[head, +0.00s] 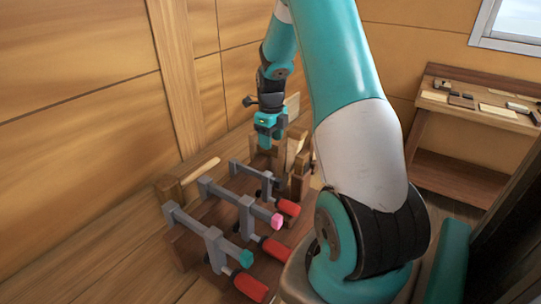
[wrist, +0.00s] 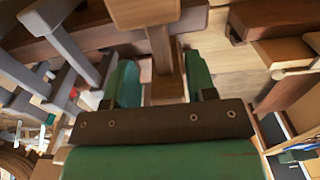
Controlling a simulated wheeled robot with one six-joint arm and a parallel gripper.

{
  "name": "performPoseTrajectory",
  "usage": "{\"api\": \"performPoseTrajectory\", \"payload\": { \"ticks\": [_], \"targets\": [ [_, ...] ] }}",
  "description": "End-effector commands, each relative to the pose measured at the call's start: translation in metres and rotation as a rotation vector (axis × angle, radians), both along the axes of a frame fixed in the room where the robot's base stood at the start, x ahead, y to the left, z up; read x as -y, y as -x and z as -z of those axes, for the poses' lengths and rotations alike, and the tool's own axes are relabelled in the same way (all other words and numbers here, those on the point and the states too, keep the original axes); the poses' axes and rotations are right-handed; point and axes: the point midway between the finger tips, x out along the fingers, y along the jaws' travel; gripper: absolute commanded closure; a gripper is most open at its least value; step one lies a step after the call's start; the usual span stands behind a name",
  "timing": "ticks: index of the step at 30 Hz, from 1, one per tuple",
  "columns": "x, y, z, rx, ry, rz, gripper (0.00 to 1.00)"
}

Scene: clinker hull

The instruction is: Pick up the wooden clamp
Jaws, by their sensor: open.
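In the wrist view, a brown wooden piece (wrist: 162,52), which looks like the wooden clamp, stands between the fingers of my open gripper (wrist: 161,80). It has a wide block across its far end and a narrower bar running toward the gripper. I cannot tell whether the fingers touch it. In the head view, my gripper (head: 266,143) points down at the far end of the bench, beside upright wooden parts (head: 299,168). The gripper and my arm hide part of these, so the clamp's full outline is unclear there.
Three grey metal bar clamps with red handles lie close by; the middle one (head: 233,201) has a pink tip. A wooden mallet (head: 169,190) lies to their left by the plank wall. A side bench (head: 470,106) with small tools stands at the right.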

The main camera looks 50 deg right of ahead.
Motion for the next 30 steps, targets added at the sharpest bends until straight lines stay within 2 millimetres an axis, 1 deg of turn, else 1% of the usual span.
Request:
{"api": "performPoseTrajectory", "payload": {
  "ticks": [3,6,9,14,15,17,18,20,21,30],
  "targets": [
    [0.001,-0.002,0.016,-0.003,-0.003,0.0,0.49],
    [0.001,-0.002,0.028,-0.002,-0.002,0.0,0.49],
    [0.001,-0.002,0.032,0.0,0.0,0.0,0.49],
    [0.001,-0.002,0.033,0.001,0.001,0.0,0.49],
    [0.001,-0.002,0.033,0.0,0.0,0.0,0.54],
    [0.001,-0.002,0.033,0.0,0.0,0.0,0.67],
    [0.001,-0.002,0.033,0.0,0.0,0.0,0.77],
    [0.001,-0.002,0.033,0.0,0.0,0.0,0.9],
    [0.001,-0.002,0.033,0.0,0.0,0.0,0.99],
    [0.002,-0.002,0.032,0.002,0.002,0.0,1.0]
  ]
}}
